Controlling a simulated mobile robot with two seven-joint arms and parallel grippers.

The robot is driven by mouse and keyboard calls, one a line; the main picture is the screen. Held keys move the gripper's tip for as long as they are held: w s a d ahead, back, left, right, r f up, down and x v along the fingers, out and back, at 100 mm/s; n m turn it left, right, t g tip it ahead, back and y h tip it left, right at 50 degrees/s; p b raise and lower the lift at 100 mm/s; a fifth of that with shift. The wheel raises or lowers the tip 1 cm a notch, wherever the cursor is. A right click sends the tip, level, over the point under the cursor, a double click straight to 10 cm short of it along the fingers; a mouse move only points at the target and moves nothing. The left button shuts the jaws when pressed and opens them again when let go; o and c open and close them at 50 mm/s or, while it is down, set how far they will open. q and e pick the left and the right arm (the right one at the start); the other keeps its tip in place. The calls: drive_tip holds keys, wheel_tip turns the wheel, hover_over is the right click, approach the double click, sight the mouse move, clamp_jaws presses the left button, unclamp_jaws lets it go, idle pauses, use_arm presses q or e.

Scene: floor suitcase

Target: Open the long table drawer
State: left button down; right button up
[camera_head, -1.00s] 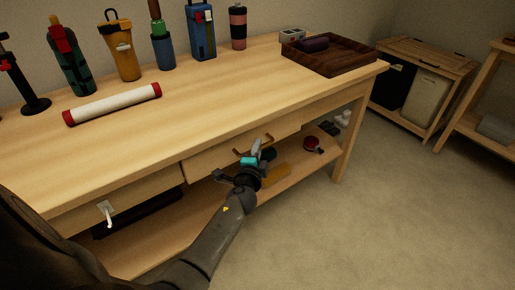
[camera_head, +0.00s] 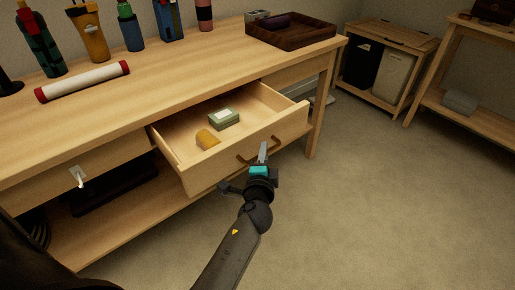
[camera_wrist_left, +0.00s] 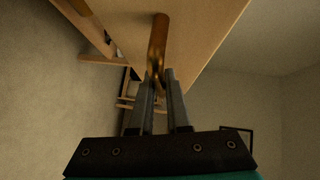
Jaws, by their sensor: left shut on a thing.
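The long table drawer (camera_head: 232,160) stands pulled well out from under the wooden table (camera_head: 190,80). Inside it lie a green box (camera_head: 223,119) and a yellow object (camera_head: 207,139). My left gripper (camera_head: 261,152) is at the drawer's front, shut on its brown handle (camera_head: 244,159). In the left wrist view the handle (camera_wrist_left: 158,45) runs in between the two fingers (camera_wrist_left: 161,92). Part of the handle is hidden by the gripper. My right gripper is not in view.
Bottles (camera_head: 88,30) and a white roll with red ends (camera_head: 82,82) are on the tabletop. A dark wooden tray (camera_head: 291,36) sits at its far right corner. The floor (camera_head: 365,200) on the right is clear.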

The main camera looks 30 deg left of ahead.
use_arm(q)
drive_tip(key=shift+s+d, duration=0.2)
drive_tip(key=shift+d, duration=0.35)
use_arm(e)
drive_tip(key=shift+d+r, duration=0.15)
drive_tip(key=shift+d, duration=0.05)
use_arm(q)
drive_tip(key=c, duration=0.9)
unclamp_jaws()
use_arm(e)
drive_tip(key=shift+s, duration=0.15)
